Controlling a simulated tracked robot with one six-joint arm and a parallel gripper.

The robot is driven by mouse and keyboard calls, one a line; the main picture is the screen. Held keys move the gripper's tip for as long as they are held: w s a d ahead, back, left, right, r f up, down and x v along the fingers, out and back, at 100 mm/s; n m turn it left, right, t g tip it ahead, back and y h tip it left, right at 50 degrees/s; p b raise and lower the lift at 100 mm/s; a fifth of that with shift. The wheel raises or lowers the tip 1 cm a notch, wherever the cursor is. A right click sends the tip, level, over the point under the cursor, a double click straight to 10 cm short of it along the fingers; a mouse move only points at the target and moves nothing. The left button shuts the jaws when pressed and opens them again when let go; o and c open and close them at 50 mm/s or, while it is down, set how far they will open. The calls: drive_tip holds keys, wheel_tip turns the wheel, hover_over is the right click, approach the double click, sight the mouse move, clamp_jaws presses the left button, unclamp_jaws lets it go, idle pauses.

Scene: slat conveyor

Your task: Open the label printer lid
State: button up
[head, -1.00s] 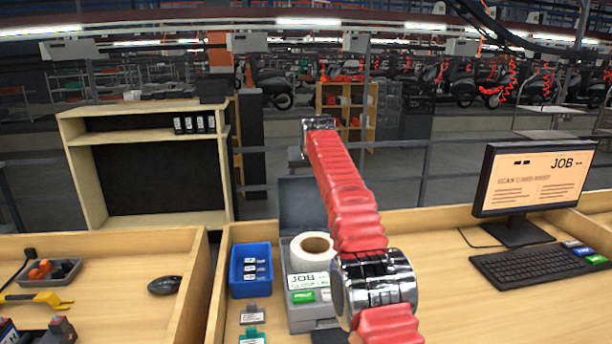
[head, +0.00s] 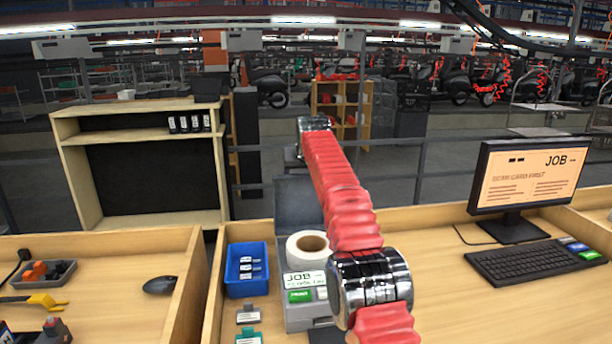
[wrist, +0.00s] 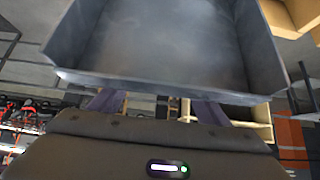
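The label printer (head: 305,316) stands on the bench in the head view, with a white label roll (head: 306,244) exposed in its top. Its grey lid (head: 296,200) stands up behind the roll, raised and open. My arm passes in front of the printer's right side and part of the lid. My gripper cannot be made out in the head view. In the wrist view the lid (wrist: 165,40) fills the upper part as a shallow grey tray shape. My gripper's two purple fingers (wrist: 156,106) show apart below the lid's edge, with background between them. Their tips are hidden behind the lid.
A blue bin (head: 246,268) stands left of the printer, with small cards in front of it. A monitor (head: 527,178) and keyboard (head: 535,262) are at the right. A wooden divider (head: 213,290) separates the left bench section, which holds a mouse (head: 160,286) and tools.

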drive_tip(key=shift+r, duration=0.1)
drive_tip(key=v, duration=1.3)
drive_tip(key=shift+s, duration=0.25)
drive_tip(key=shift+d, duration=0.1)
